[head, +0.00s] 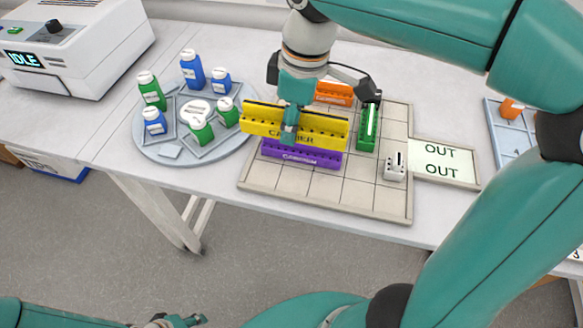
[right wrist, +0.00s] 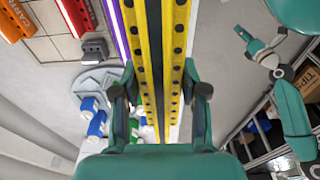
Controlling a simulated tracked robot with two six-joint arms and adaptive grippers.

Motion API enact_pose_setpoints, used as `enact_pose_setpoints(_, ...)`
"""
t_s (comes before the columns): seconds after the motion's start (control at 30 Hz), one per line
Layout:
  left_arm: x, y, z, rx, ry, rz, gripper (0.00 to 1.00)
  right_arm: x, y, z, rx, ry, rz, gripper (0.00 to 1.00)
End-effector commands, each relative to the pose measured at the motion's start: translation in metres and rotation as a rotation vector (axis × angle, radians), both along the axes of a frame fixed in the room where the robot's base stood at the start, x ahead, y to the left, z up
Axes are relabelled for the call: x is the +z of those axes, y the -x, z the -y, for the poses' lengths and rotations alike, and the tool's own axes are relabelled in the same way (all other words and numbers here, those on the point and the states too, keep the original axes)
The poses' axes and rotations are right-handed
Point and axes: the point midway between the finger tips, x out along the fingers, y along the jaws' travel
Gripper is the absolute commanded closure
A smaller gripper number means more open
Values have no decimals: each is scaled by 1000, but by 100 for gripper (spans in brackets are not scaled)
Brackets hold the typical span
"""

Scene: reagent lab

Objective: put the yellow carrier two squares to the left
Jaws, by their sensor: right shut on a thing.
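My right gripper (head: 289,132) is shut on the long yellow carrier (head: 325,131), gripping it near its middle. The carrier appears raised above the grid board (head: 330,190), and its left end reaches past the board's left edge. In the right wrist view, the yellow carrier (right wrist: 154,50) runs between the fingers (right wrist: 160,88). A purple carrier (head: 300,155) sits on the board just in front of and below it, partly covered. My left gripper (head: 175,321) shows only partly at the bottom edge, away from the board; its jaw state is unclear.
On the board are an orange carrier (head: 333,93) behind, a green carrier (head: 368,130) to the right and a small grey-white piece (head: 394,168). The OUT plate (head: 445,165) adjoins the right. A round bottle tray (head: 160,150) stands close left. The board's front squares are bare.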

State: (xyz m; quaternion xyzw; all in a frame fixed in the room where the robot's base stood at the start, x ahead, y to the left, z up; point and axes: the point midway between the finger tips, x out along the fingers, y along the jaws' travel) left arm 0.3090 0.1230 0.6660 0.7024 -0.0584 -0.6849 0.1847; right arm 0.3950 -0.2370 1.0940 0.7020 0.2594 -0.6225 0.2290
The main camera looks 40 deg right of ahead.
Motion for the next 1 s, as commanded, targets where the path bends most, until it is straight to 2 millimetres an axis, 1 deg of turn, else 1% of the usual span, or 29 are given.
enact_pose_setpoints(0.03,-3,0,0,0,0,0,60,-16,2,1,-3,0,-5,100)
enact_pose_setpoints(0.1,-4,0,0,0,0,0,60,-36,1,1,-3,1,-7,100)
enact_pose_setpoints(0.2,-6,0,0,0,0,0,60,-62,1,1,-5,1,-6,100)
enact_pose_setpoints(0.33,-7,0,0,0,0,1,60,-90,1,2,-5,1,-5,100)
enact_pose_setpoints(0.43,-8,0,0,0,0,1,60,-103,0,1,-5,0,-3,100)
enact_pose_setpoints(0.63,-9,0,0,0,0,1,60,-116,0,2,-6,0,-1,100)
enact_pose_setpoints(0.8,-10,0,0,0,0,1,60,-141,0,2,-6,1,-3,100)
enact_pose_setpoints(0.87,-10,0,0,0,0,1,60,-147,0,2,-6,0,-3,100)
enact_pose_setpoints(1.0,-10,0,0,0,0,1,60,-153,0,1,-6,0,1,100)
